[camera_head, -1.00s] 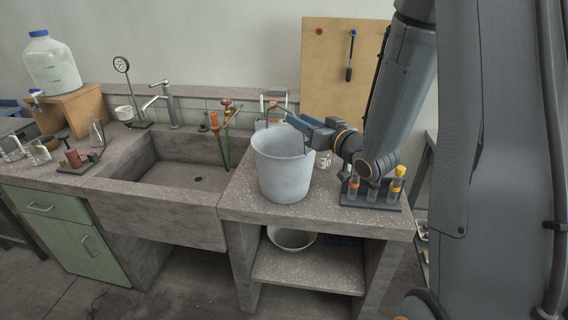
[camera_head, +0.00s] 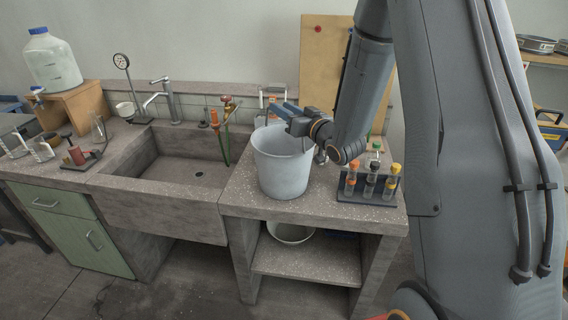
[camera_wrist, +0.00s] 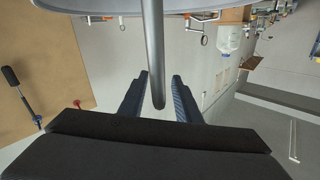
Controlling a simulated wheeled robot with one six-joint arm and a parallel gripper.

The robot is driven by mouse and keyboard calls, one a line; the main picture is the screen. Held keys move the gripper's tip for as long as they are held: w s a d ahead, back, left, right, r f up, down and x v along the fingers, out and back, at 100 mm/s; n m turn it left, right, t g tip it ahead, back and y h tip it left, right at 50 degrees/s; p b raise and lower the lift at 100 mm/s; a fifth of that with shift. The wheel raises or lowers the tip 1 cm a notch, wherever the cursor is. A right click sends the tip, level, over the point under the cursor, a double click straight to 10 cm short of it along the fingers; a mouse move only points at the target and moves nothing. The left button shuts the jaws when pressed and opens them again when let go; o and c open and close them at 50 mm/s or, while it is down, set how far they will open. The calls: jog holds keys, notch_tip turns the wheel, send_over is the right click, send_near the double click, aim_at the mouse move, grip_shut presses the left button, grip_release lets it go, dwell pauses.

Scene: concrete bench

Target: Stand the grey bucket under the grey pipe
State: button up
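The grey bucket (camera_head: 282,167) stands upright on the speckled bench top right of the sink. My gripper (camera_head: 284,110) is above its rim, reaching in from the right. In the wrist view the two blue-grey fingers (camera_wrist: 159,100) are apart, with a grey rod (camera_wrist: 153,50) between them. The rod looks like the bucket's handle, and a gap shows on each side. The bucket's pale rim (camera_wrist: 190,6) crosses the top of that view. I cannot make out a separate grey pipe; a grey metal tap (camera_head: 162,97) stands behind the sink.
The stone sink (camera_head: 190,165) is left of the bucket. A rack of capped tubes (camera_head: 368,190) stands close on the right. Red-and-green taps (camera_head: 224,120) rise behind the sink's right end. A white bowl (camera_head: 290,233) is on the lower shelf.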

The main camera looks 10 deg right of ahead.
grip_shut()
dwell(1.4)
